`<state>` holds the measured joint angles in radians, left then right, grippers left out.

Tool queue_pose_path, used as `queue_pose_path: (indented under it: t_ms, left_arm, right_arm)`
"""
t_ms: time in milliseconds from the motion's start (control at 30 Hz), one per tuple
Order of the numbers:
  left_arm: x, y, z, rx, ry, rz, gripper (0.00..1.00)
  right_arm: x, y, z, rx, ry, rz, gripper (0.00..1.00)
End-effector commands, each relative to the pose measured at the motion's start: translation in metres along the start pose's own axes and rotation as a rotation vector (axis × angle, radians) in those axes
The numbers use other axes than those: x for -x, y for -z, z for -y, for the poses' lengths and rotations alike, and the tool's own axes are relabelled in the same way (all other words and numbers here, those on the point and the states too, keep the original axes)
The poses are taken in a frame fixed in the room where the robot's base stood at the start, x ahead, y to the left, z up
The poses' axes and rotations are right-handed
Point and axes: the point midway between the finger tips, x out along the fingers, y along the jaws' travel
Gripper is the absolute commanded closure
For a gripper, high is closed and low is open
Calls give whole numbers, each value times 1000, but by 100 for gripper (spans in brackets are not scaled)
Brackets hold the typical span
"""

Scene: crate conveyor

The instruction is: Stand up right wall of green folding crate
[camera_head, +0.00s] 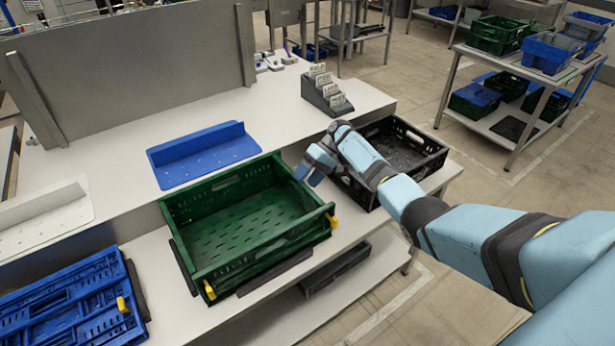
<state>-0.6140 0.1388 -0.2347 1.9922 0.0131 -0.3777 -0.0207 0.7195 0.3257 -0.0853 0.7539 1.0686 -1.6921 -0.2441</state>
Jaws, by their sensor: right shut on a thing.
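The green folding crate (262,258) stands on the white bench in the middle of the view. Its far, left and near walls look upright, and its floor is empty. The right wall (293,184) looks raised along the crate's right side, but I cannot tell whether it is fully upright. My right gripper (310,174) reaches in from the right and is shut on the upper edge of this wall, near the far corner. Its fingertips are small and partly hidden. Yellow latches show at the near corners. My left gripper is not in view.
A black crate (431,155) stands close on the right, under my right arm. Folded blue crates (68,308) lie at the lower left. A blue angled plate (203,155) and a card holder (327,94) are behind. A grey panel (130,75) closes off the back left.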

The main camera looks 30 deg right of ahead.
Motion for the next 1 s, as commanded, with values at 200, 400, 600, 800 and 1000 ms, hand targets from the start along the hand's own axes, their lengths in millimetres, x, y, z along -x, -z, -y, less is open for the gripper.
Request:
queue_pose_path:
  t_ms: [200,400,600,800,1000]
  left_arm:
    - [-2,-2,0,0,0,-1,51]
    - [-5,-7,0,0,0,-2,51]
    - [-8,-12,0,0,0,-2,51]
    - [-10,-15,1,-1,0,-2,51]
    - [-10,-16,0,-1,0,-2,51]
  right_arm:
    - [9,-4,-7,-10,-7,7,51]
    - [53,-3,-4,-5,-6,1,51]
    - [100,-2,0,-1,-5,-2,51]
    - [129,-2,2,1,-4,-1,51]
    - [139,-2,4,2,-3,-2,51]
